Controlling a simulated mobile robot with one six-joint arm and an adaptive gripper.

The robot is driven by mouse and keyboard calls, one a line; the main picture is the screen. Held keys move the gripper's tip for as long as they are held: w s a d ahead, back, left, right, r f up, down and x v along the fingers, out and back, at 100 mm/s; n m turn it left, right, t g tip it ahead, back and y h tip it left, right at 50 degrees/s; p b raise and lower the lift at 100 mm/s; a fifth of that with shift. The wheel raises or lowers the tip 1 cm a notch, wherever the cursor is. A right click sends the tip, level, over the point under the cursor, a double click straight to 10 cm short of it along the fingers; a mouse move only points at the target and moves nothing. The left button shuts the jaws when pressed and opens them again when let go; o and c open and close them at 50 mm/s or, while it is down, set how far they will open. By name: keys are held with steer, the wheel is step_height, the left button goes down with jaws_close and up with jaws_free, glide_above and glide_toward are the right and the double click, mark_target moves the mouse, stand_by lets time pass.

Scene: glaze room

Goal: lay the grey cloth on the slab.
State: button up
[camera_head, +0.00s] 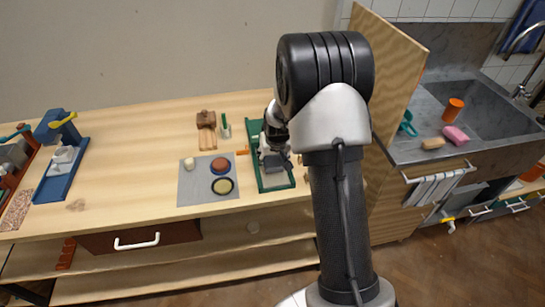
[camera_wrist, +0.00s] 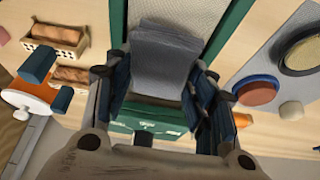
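The grey cloth (camera_wrist: 165,62) lies between my gripper's fingertips in the wrist view, and its edges meet the inner sides of both fingers. My gripper (camera_head: 274,155) points down over the green-framed board (camera_head: 263,183) on the bench and is shut on the cloth. The cloth also shows below my gripper in the head view (camera_head: 273,164). The board's pale woven surface shows beyond the cloth in the wrist view (camera_wrist: 202,14). I cannot make out a separate slab. My fingers and arm hide part of the board.
A grey mat (camera_head: 188,197) with a red-brown disc (camera_head: 220,165) and a round dark-rimmed dish (camera_head: 222,186) lies left of the board. Brown blocks (camera_head: 206,120) stand behind. A tall wooden panel (camera_head: 395,75) rises at right, beside the sink. The bench farther left has free room.

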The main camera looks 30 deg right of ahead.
steer(key=o, duration=0.5)
steer(key=shift+c, duration=0.2)
steer(key=v, duration=1.2)
steer(key=s+a+r+n, duration=0.1)
steer(key=s+a+r, duration=0.5)
steer(key=s+r, duration=0.15)
steer(key=s+a+r, duration=0.1)
steer(key=s+a, duration=0.2)
steer(key=s, duration=0.4)
steer(key=s+a+r+n, duration=0.1)
steer(key=s+a+r, duration=0.1)
steer(key=s, duration=0.5)
steer(key=s+a+r+n+y, duration=0.1)
steer(key=s+a+r, duration=0.1)
steer(key=s+a, duration=0.2)
steer(key=s, duration=0.3)
steer(key=shift+s+r, duration=0.25)
steer(key=shift+s, duration=0.15)
